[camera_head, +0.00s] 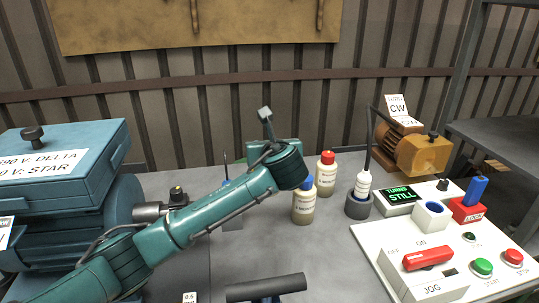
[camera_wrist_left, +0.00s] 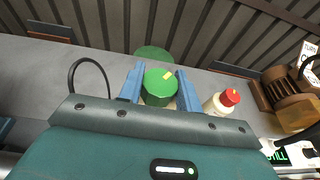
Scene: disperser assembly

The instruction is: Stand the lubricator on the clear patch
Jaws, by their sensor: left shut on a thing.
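In the left wrist view, my left gripper (camera_wrist_left: 160,90) is shut on a round green-topped part with a yellow mark, which I take as the lubricator (camera_wrist_left: 158,84). It sits between the two blue fingers, seen from above; its lower body is mostly hidden. A flat green disc (camera_wrist_left: 153,53), likely the clear patch, lies on the table just beyond it, partly covered by the lubricator in this view. I cannot tell the gap below the lubricator. In the head view my left arm hides the lubricator and the patch. My right gripper is not in view.
A red-capped bottle (camera_head: 326,173) and a blue-capped bottle (camera_head: 304,202) stand right of my left arm. A white spouted bottle (camera_head: 363,186) stands in a dark holder. A control panel (camera_head: 440,255) is at right, a blue motor (camera_head: 70,190) at left.

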